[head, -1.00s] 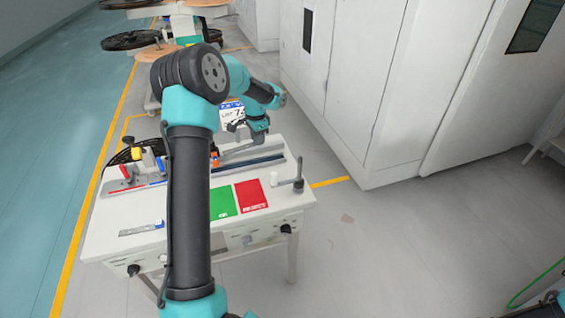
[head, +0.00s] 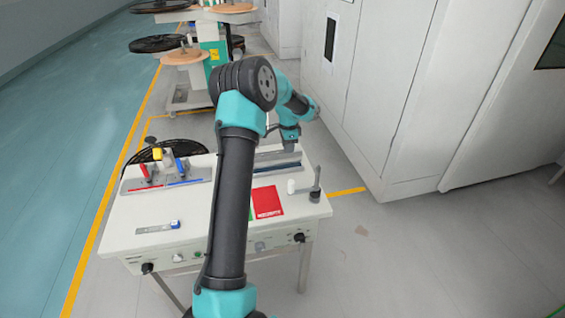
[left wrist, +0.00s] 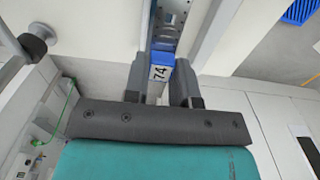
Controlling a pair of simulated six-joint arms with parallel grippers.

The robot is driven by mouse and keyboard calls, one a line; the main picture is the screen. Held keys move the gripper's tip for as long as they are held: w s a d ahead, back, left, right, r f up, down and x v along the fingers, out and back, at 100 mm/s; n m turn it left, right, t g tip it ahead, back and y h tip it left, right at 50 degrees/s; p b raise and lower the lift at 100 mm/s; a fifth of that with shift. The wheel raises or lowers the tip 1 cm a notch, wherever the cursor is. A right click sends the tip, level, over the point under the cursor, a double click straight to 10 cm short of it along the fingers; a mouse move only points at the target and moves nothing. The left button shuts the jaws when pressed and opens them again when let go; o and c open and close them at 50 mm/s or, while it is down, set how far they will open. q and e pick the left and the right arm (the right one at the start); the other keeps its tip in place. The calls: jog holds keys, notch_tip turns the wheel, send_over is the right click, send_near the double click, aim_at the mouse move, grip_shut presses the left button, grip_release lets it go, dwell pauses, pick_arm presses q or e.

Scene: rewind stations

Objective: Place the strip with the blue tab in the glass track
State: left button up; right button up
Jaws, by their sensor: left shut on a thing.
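My left gripper (head: 289,148) is at the right end of the long rail at the back of the table; its arm comes across the middle of the head view. The grey, perforated body of the strip (left wrist: 166,30) runs away from the tab. In the head view I cannot make out the held strip. The track (head: 278,165) appears as a long dark-blue and grey rail, partly hidden by my arm. My right gripper is not in view.
A fixture (head: 130,187) with red, yellow and blue handles stands at the back left. A small metal piece with a blue end (head: 158,227) lies at the front left. A red mat (head: 267,202) and a dark post (head: 315,188) are at the right. Tall white cabinets (head: 390,90) stand behind.

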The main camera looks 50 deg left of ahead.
aim_at(288, 166)
pick_arm(q)
jog(key=shift+f, duration=1.5)
jog(key=shift+f, duration=1.9)
jog(key=shift+f, duration=0.6)
jog(key=o, duration=0.9)
notch_tip(288, 166, up, 13)
jog(key=shift+r, duration=0.1)
